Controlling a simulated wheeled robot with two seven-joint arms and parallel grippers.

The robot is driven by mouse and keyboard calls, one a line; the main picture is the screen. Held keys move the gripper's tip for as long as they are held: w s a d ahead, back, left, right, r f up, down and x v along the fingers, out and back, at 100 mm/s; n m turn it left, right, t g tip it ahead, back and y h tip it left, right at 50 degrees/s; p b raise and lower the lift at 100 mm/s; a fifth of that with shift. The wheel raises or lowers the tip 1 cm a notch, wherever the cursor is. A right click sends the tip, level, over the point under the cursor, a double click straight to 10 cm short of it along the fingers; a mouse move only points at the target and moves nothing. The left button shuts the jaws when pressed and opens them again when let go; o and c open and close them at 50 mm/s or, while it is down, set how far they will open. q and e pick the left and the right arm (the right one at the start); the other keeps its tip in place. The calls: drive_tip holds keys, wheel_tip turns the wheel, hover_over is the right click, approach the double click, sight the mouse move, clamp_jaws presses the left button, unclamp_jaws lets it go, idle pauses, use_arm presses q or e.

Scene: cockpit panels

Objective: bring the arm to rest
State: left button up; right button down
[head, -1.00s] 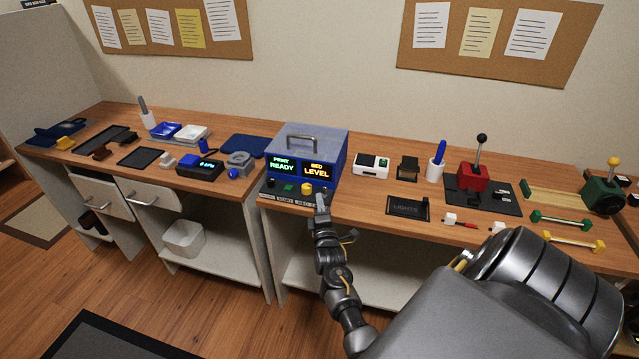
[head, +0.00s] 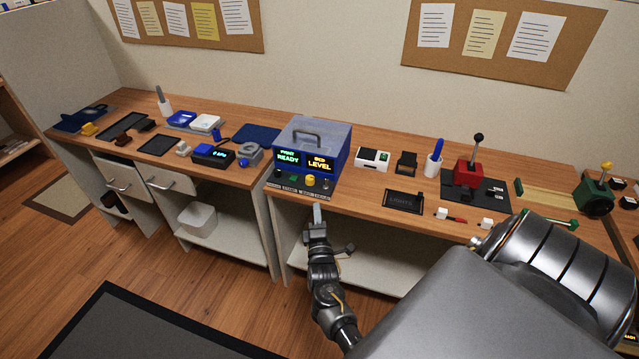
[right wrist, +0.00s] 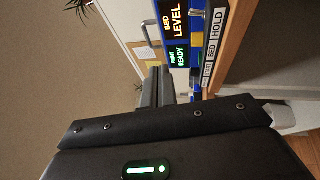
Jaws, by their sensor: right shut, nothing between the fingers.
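My right arm comes in from the lower right of the head view. Its gripper (head: 317,212) is shut and empty, in front of the bench's front edge and below the blue box. In the right wrist view the closed dark fingers (right wrist: 155,88) point toward the box. The blue box (head: 313,148) has a grey handle on top and two lit displays reading PRINT READY and BED LEVEL. A row of small buttons (head: 310,180) lies at its front base. The gripper looks apart from the buttons. The box also shows in the right wrist view (right wrist: 183,25). My left gripper is not in view.
The wooden bench (head: 350,204) holds a red lever unit (head: 468,174), a white cup (head: 433,166) and a dark LIGHTS plate (head: 404,199). A white bin (head: 198,219) stands on the lower shelf. The floor (head: 160,262) left of my arm is clear.

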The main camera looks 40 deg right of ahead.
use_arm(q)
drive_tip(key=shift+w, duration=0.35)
use_arm(e)
drive_tip(key=shift+w, duration=0.1)
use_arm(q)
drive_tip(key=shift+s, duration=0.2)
